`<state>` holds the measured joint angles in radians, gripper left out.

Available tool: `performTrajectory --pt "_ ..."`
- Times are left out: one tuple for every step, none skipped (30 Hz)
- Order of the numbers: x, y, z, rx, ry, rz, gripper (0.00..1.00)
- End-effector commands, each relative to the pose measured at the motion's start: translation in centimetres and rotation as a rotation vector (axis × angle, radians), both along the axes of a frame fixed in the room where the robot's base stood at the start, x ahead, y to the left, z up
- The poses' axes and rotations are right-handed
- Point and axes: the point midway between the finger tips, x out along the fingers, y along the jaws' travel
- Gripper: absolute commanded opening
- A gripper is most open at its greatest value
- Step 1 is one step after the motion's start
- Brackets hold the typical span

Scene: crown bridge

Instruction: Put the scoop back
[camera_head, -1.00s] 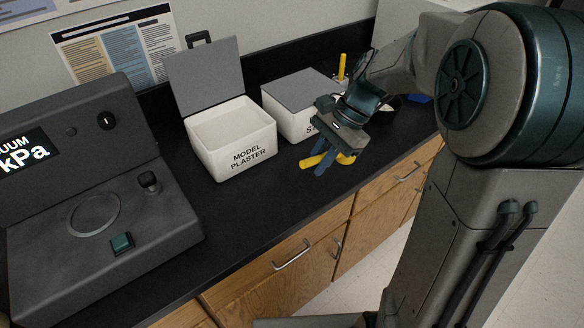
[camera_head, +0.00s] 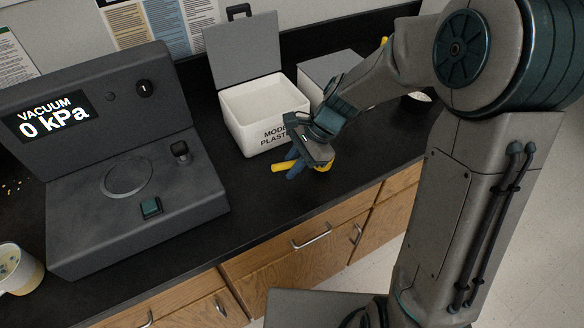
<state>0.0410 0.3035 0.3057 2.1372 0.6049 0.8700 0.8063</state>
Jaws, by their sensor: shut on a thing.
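The yellow scoop (camera_head: 284,168) is in my gripper (camera_head: 307,166), which is shut on it above the front part of the black counter. Part of the scoop is hidden behind the gripper fingers. The white model plaster bin (camera_head: 245,127) stands just behind and left of the gripper, with its grey lid (camera_head: 243,52) raised upright. Its inside looks pale and I cannot make out the fill level. My gripper covers part of the bin's label. A second bin with a shut grey lid (camera_head: 329,69) stands to the right, partly hidden by my arm.
A dark vacuum unit (camera_head: 75,180) reading 0 kPa fills the left of the black counter (camera_head: 262,195). A cup (camera_head: 18,272) stands at far left. Wooden drawers (camera_head: 290,247) lie below the front edge. A strip of counter between unit and bin is clear.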

Motion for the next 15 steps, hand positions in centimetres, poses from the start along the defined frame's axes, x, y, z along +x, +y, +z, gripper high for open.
performTrajectory --pt "0.0 0.0 -0.7 0.000 0.005 -0.001 0.00" --pt "0.0 0.0 -1.1 0.000 0.004 -0.001 0.00" --pt "0.0 0.0 -1.5 0.000 0.003 0.000 0.00" --pt "0.0 0.0 -1.7 0.001 0.003 0.000 0.00" --pt "0.0 0.0 -1.8 0.001 0.002 0.000 0.00" --pt "0.0 0.0 -1.9 0.001 0.001 0.000 0.00" --pt "0.0 0.0 -1.9 0.000 0.000 0.000 0.00" --pt "0.0 0.0 -1.9 0.000 0.000 0.001 0.00" --pt "0.0 0.0 -1.9 0.001 -0.001 0.000 0.00" --pt "0.0 0.0 -1.9 0.000 0.000 0.001 0.00" --pt "0.0 0.0 -1.9 0.000 0.000 0.001 0.00" --pt "0.0 0.0 -1.9 0.000 0.000 0.001 0.00" --pt "0.0 0.0 -2.0 0.000 0.000 0.001 0.00" --pt "0.0 0.0 -2.1 0.000 0.000 0.001 0.00" --pt "0.0 0.0 -2.2 0.000 0.000 0.001 0.00"
